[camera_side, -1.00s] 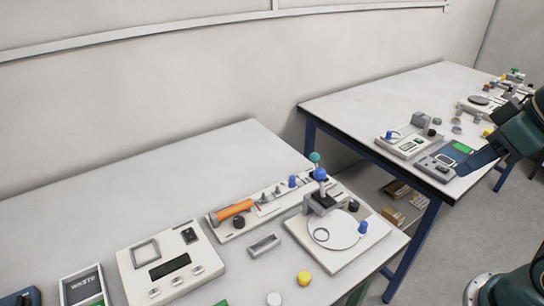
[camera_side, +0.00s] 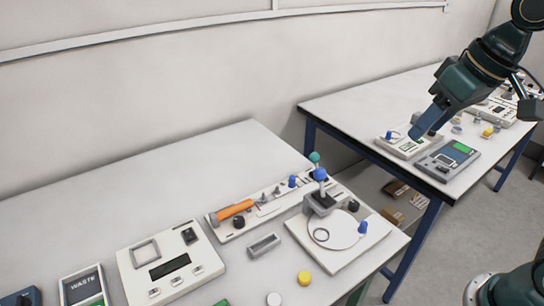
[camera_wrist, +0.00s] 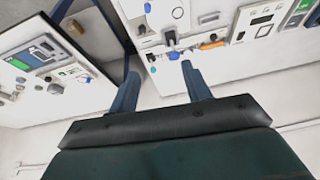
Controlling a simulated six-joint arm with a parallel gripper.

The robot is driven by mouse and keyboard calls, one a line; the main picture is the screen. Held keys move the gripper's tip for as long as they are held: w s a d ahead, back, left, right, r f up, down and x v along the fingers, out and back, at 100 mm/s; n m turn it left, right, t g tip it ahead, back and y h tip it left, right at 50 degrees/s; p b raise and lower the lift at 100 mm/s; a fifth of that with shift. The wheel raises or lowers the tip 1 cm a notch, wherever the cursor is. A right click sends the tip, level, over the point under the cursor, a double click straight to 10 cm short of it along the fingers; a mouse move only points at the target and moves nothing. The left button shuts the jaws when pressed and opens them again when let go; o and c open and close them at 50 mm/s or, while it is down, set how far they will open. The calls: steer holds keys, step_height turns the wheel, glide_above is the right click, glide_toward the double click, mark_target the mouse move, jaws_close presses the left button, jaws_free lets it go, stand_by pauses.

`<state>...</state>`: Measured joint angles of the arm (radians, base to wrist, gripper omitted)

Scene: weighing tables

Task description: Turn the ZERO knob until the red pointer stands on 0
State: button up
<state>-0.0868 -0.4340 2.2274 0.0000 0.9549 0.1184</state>
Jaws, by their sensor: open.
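No ZERO lettering and no red pointer are legible, so I cannot tell which knob is the ZERO knob. On the near table, a white instrument (camera_side: 320,263) carries a round white disc (camera_side: 343,237), a blue knob (camera_side: 362,227) and a black knob (camera_side: 353,206). Behind it, a long white panel holds an orange cylinder (camera_side: 235,208) and another black knob (camera_side: 239,222). My gripper (camera_side: 427,121) is open and empty, in the air over the far table, apart from these knobs.
The far table (camera_side: 345,108) holds a white device with a blue knob (camera_side: 389,135) and a grey-blue device (camera_side: 437,166). A display box (camera_side: 128,262), a waste box (camera_side: 72,300) and a yellow cap (camera_side: 304,279) are on the near table. Its back left is clear.

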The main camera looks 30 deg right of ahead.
steer(key=w+a+g, duration=0.1)
steer(key=w+a, duration=0.3)
steer(key=w, duration=0.5)
steer(key=m+g, duration=0.1)
steer(key=g, duration=0.3)
glide_above(239, 219)
step_height(239, 219, down, 19)
steer(key=shift+f, duration=0.1)
steer(key=shift+f, duration=6.8)
steer(key=shift+c, duration=0.2)
steer(key=shift+m, duration=0.3)
steer(key=c, duration=0.9)
